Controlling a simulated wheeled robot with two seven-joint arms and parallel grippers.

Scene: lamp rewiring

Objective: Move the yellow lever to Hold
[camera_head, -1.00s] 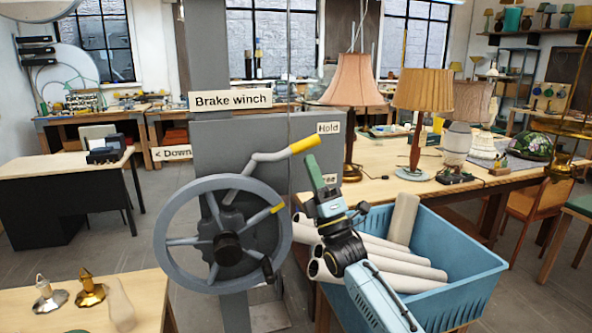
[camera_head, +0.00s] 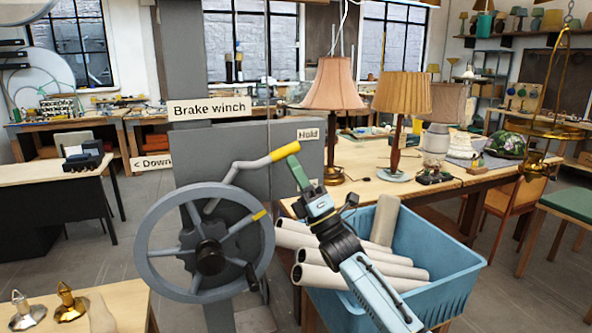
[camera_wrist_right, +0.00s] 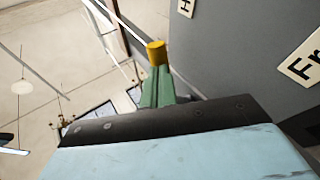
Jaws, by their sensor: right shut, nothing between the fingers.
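The yellow lever (camera_head: 285,152) is a bent grey bar with a yellow end on the brake winch. Its yellow end points up and right, just below and left of the Hold sign (camera_head: 308,134). My right gripper (camera_head: 294,162) is shut and empty, its green fingers close under the yellow end. In the right wrist view, the yellow end (camera_wrist_right: 156,50) shows right at the tips of the green fingers (camera_wrist_right: 157,90); I cannot tell whether they touch. The Free sign (camera_wrist_right: 305,55) is partly cut off there and hidden in the head view. My left gripper is not in view.
A blue crate (camera_head: 440,285) with white tubes lies under my right forearm. Lamps (camera_head: 403,95) stand on the table behind.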

